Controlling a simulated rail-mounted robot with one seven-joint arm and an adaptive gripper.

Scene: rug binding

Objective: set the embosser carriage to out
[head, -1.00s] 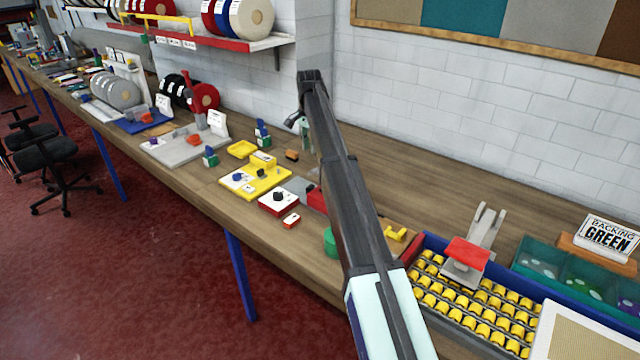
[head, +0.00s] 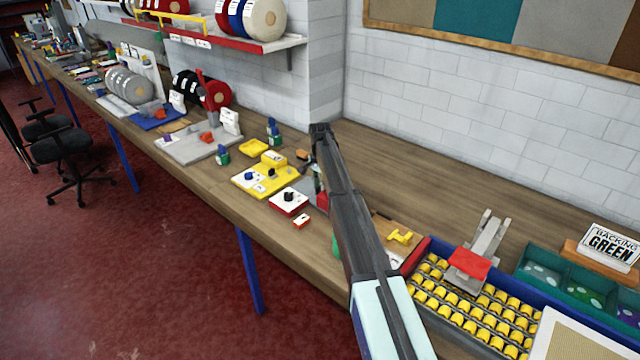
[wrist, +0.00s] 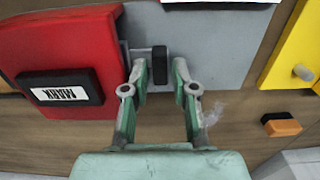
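A red block with a black label plate (wrist: 62,88) sits at the left in the wrist view. It appears to be the embosser, joined by a thin metal link to a black upright tab (wrist: 159,65) over a grey plate (wrist: 215,45). My gripper (wrist: 159,72) is open, with one green-grey finger on each side of the black tab. Small gaps seem to show beside the tab; contact is not clear. In the head view the red block (head: 322,200) and grey plate (head: 308,187) are mostly hidden behind my arm, as is most of my gripper.
A yellow fixture (head: 264,176) and a white-topped red box (head: 289,201) stand left of the grey plate. A small black-and-orange block (wrist: 282,125) lies right of my gripper. The blue tray of yellow rollers (head: 420,252) is at the right.

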